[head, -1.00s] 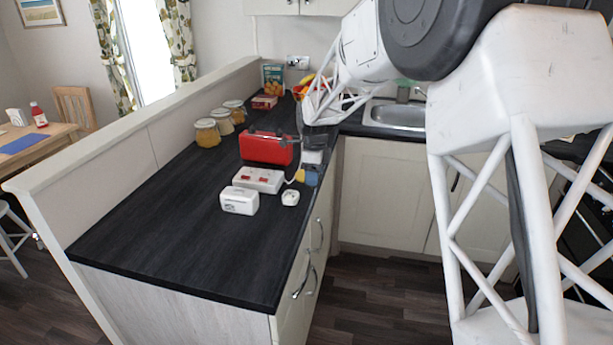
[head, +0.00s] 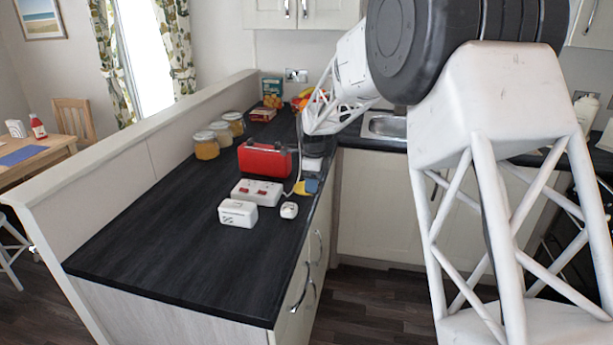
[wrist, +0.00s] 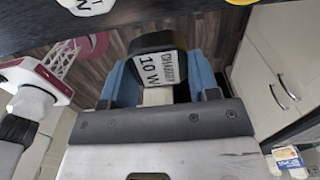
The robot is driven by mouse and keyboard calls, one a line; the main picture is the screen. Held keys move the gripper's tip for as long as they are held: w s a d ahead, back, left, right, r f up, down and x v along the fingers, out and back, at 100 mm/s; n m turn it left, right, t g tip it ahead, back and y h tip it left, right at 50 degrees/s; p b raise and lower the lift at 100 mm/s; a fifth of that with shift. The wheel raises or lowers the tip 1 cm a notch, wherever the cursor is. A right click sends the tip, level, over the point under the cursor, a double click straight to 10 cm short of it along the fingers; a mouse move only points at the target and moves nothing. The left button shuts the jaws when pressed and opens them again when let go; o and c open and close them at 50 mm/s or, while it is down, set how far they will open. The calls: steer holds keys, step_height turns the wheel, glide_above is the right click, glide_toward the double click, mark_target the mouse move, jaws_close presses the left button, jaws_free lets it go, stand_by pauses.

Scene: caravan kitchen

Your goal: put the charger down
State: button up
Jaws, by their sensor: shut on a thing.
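The charger (wrist: 157,64) is a black block with a white label reading "CHARGER 10 W". In the wrist view it sits between the blue fingers of my gripper (wrist: 157,85), which is shut on it. In the head view my gripper (head: 311,187) is low at the right edge of the dark counter (head: 170,235), pointing down beside the white socket strip. The charger cannot be made out there. In the wrist view floor shows beyond the charger and the dark counter edge crosses the top.
Near the gripper are a white socket strip (head: 256,192) with red switches, a white box (head: 238,213), a small white plug-like object (head: 289,210) and a red case (head: 265,159). Jars (head: 207,146) stand farther back. The front of the counter is clear.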

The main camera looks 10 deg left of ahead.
steer(key=w+a, duration=0.1)
steer(key=w, duration=0.2)
steer(key=w+a, duration=0.2)
steer(key=w, duration=0.2)
steer(key=w+a+f, duration=0.1)
steer(key=w+a, duration=0.1)
steer(key=w, duration=0.2)
steer(key=shift+w, duration=0.1)
steer(key=shift+f, duration=0.15)
steer(key=shift+f, duration=1.65)
steer(key=shift+f, duration=0.1)
steer(key=o, duration=0.9)
steer(key=shift+r, duration=6.1)
